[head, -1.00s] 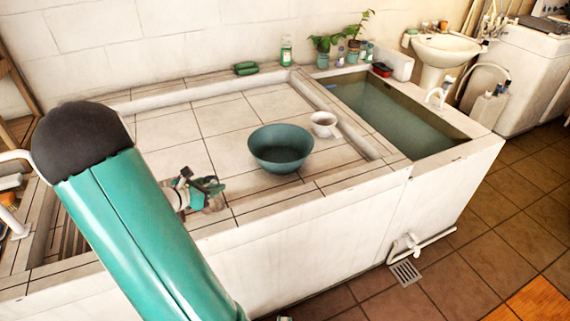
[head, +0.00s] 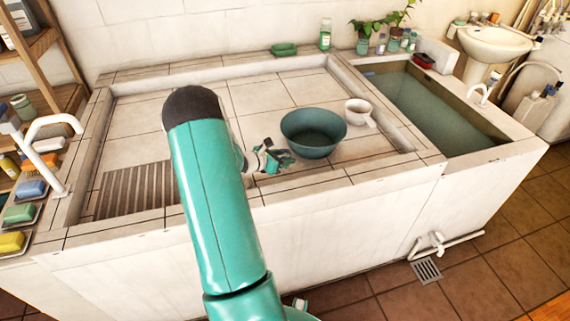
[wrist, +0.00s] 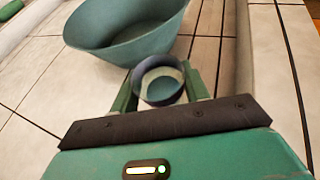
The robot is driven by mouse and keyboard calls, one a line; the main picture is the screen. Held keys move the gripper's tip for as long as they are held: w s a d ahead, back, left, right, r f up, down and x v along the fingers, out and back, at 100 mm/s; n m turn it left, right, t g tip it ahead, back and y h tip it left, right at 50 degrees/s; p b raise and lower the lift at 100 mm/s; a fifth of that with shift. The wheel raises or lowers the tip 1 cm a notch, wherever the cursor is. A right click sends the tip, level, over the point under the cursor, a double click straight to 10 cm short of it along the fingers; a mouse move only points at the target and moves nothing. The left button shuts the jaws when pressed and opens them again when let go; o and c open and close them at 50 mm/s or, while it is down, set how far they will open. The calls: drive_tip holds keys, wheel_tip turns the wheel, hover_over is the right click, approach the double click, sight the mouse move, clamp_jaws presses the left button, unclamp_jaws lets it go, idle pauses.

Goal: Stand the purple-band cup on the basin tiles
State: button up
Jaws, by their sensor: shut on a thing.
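My gripper (head: 278,158) is over the near part of the basin tiles (head: 262,95), just left of the green bowl (head: 314,134). In the wrist view my gripper (wrist: 160,92) is shut on a small round cup (wrist: 160,66). The cup has a dark bluish-purple band at its rim and a pale inside, and I look down into its mouth. Its lower part is hidden, and I cannot tell whether its base touches the tiles. I cannot pick out the cup in the head view. The green bowl (wrist: 130,35) is just beyond the cup in the wrist view.
A white cup-like dipper (head: 359,112) stands right of the bowl. A slatted grate (head: 135,190) lies in the basin's left part. A raised rim surrounds the tiles, with a water trough (head: 430,110) to the right. Tiles behind my gripper are clear.

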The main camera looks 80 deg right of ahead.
drive_tip(key=shift+s+d+f, duration=0.15)
drive_tip(key=shift+d+f, duration=0.25)
drive_tip(key=shift+f, duration=1.6)
drive_tip(key=shift+f, duration=0.15)
drive_tip(key=o, duration=1)
drive_tip(key=shift+a+r, duration=0.1)
drive_tip(key=shift+r, duration=0.1)
drive_tip(key=v, duration=1.2)
